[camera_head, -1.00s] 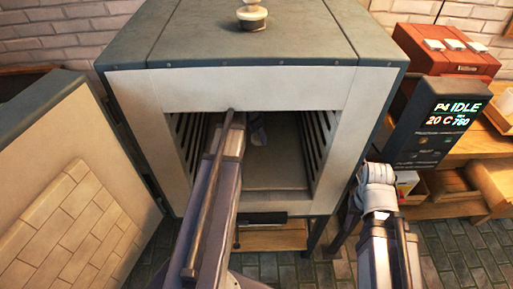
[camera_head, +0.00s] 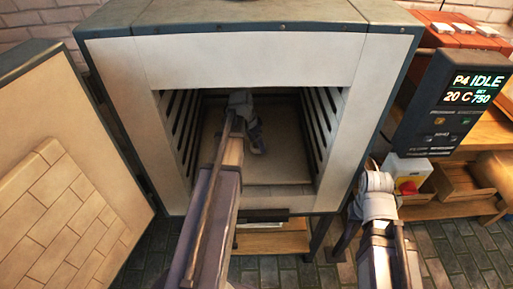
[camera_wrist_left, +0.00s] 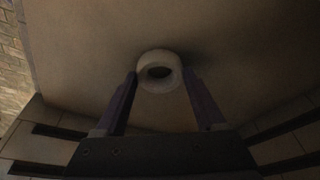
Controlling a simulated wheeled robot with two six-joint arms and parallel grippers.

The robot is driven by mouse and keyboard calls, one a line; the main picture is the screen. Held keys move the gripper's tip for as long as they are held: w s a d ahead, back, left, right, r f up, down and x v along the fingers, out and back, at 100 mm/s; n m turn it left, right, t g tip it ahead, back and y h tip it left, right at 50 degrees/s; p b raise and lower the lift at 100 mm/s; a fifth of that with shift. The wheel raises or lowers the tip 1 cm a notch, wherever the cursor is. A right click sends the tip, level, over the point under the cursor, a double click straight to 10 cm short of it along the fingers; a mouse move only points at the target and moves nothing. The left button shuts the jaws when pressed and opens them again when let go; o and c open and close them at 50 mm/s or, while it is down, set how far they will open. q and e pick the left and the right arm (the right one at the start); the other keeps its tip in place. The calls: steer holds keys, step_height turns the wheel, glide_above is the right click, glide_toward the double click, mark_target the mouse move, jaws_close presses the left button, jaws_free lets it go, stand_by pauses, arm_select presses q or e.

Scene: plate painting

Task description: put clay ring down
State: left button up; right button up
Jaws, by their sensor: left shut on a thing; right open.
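My left gripper (camera_head: 258,143) reaches inside the open kiln (camera_head: 245,60), over its floor. In the left wrist view it is shut on the pale clay ring (camera_wrist_left: 159,72), with one finger at each side of it. The ring's round hole faces the camera. The pale kiln floor (camera_wrist_left: 105,40) lies beyond the ring; I cannot tell whether they touch. In the head view the ring is hidden by my gripper. My right gripper (camera_head: 375,182) is outside the kiln, at the right of its front, and holds nothing I can see; its fingers are hard to make out.
The kiln door (camera_head: 65,160) stands open at the left. Slotted walls (camera_head: 322,125) flank the chamber, whose floor looks otherwise clear. A control panel (camera_head: 455,110) reading IDLE is at the right, above a red button (camera_head: 408,187) and a wooden shelf.

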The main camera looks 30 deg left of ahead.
mark_target(252, 147)
arm_select(q)
steer(key=shift+f, duration=0.15)
steer(key=o, duration=1.3)
steer(key=p+v, duration=0.7)
steer(key=v, duration=0.1)
steer(key=shift+w+d+p, duration=0.1)
steer(key=shift+w+p, duration=0.05)
steer(key=shift+p, duration=0.15)
steer(key=shift+f, duration=0.1)
